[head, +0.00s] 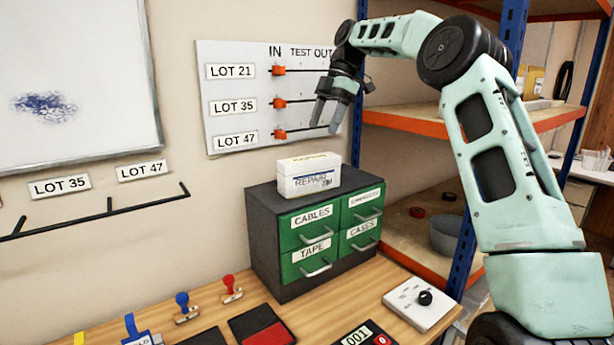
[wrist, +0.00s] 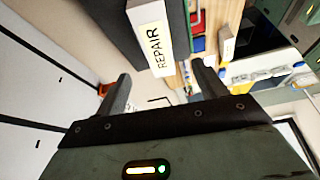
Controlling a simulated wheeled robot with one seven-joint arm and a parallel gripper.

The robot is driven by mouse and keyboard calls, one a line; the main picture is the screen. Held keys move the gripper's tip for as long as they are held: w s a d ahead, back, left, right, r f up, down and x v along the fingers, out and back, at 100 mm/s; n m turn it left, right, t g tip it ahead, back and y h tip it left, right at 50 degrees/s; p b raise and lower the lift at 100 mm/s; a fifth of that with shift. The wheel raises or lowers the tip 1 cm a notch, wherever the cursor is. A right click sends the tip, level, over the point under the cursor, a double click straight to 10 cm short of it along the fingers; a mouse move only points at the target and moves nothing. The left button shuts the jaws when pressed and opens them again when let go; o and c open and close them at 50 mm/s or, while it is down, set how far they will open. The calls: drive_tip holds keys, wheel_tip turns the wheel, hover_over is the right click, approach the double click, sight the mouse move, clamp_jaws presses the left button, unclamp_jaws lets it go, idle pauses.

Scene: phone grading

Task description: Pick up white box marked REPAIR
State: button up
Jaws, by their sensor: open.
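The white box marked REPAIR (head: 309,178) stands on top of a dark cabinet (head: 263,226) with green drawers. It also shows in the wrist view (wrist: 152,40), at the top centre, with its label facing the camera. My gripper (head: 324,125) is open and empty, above the box and a little to its right in the head view, in front of the wall board. In the wrist view my gripper (wrist: 163,88) has its two fingers spread apart, with the box beyond them. The fingers do not touch the box.
A wall board (head: 225,120) with LOT labels and orange sliders is close behind my gripper. Orange-edged shelves (head: 480,124) stand at the right. The wooden bench (head: 262,318) holds stamps, a red pad, a counter and a white knob box (head: 420,300).

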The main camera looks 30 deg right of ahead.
sight(311, 158)
drive_tip(key=p+x, duration=0.1)
drive_tip(key=x, duration=0.6)
drive_tip(key=shift+a+f, duration=0.15)
drive_tip(key=shift+f, duration=0.25)
drive_tip(key=shift+p+x, duration=1.2)
drive_tip(key=shift+x, duration=1.5)
drive_tip(key=shift+w, duration=0.15)
drive_tip(key=c, duration=1.3)
drive_tip(key=shift+o, duration=0.2)
